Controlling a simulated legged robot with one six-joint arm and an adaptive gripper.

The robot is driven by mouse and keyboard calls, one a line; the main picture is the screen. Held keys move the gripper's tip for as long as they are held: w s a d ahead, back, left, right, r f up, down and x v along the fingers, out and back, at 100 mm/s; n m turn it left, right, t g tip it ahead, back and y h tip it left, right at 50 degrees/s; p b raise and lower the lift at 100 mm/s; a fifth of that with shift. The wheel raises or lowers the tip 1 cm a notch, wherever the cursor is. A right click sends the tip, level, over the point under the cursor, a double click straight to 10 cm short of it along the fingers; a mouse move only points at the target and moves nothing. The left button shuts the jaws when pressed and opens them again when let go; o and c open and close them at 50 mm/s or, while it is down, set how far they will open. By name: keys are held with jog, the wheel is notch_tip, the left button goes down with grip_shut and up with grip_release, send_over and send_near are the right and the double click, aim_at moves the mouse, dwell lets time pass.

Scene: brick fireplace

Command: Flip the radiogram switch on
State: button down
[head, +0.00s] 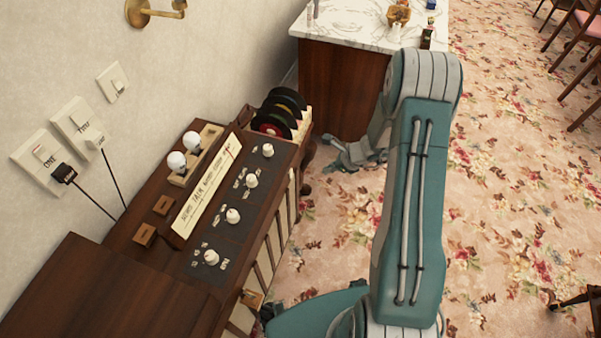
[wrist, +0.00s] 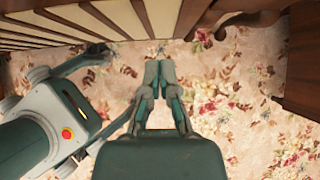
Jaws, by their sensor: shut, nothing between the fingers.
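The radiogram (head: 180,270) is a dark wooden cabinet against the left wall. Its top panel carries a pale dial strip and several white knobs (head: 211,257). On the wall above it are a socket plate with a dark plug (head: 42,150), a socket plate with a white plug (head: 74,119) and a smaller switch plate (head: 113,82). Their labels are too small to read surely, and I cannot tell the switch positions. My gripper (head: 345,153) is beyond the radiogram's far end, low over the floor and apart from the plates. In the wrist view, its fingers (wrist: 158,72) are together and empty.
Records (head: 278,115) stand at the radiogram's far end. Two white bulb-like knobs (head: 184,150) rise behind the dial. A marble-topped cabinet (head: 345,25) with small items stands beyond. A brass wall fitting (head: 150,12) is above. Open floral carpet (head: 500,190) lies to the right.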

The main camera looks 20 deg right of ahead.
send_near(290, 179)
notch_tip(290, 179, down, 4)
jog(key=shift+w+a+f, duration=0.15)
jog(key=shift+w+a, duration=0.25)
jog(key=shift+a, duration=0.2)
jog(key=shift+w+a+f, duration=0.2)
jog(key=shift+w+a, duration=0.25)
jog(key=shift+a, duration=0.2)
jog(key=shift+w+a+f, duration=0.15)
jog(key=shift+w+a, duration=0.05)
jog(key=shift+a, duration=0.1)
